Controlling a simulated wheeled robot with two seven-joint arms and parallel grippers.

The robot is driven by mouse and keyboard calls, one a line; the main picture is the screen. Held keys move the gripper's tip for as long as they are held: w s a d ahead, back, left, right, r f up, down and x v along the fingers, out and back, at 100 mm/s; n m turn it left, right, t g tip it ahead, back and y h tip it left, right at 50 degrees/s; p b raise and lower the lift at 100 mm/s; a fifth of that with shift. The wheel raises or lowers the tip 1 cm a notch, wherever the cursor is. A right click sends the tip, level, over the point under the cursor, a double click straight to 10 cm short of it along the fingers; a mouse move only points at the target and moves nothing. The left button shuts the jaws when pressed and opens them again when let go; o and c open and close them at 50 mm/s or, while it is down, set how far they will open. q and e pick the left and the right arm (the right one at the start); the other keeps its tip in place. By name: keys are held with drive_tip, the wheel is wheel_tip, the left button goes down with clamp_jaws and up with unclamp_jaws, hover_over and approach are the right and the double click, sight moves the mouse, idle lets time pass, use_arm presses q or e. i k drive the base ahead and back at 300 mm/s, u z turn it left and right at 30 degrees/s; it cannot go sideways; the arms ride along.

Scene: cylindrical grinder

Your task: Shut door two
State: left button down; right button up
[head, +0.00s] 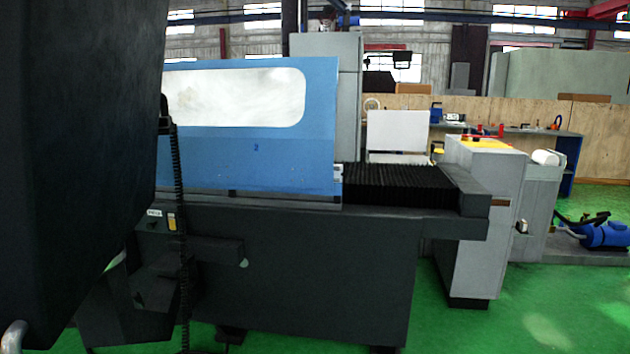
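A blue sliding door (240,165) with a long pale window is on the front of the grinder (310,270). A small dark mark low on the door looks like a 2, but it is too small to be sure. The door's right edge is near the middle of the view. Right of it, the black ribbed bellows (400,187) lie uncovered. The door's left end is hidden behind a large dark panel. No gripper shows in the head view.
The large dark panel (75,150) fills the left side, close to me, with a cable hanging beside it. A grey cabinet (480,235) with a yellow top stands at the right. A blue vacuum cleaner (605,235) is at far right. Green floor at lower right is clear.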

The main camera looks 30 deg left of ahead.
sight(218, 108)
drive_tip(key=u, duration=0.4)
drive_tip(key=i, duration=2.2)
drive_tip(key=u, duration=0.25)
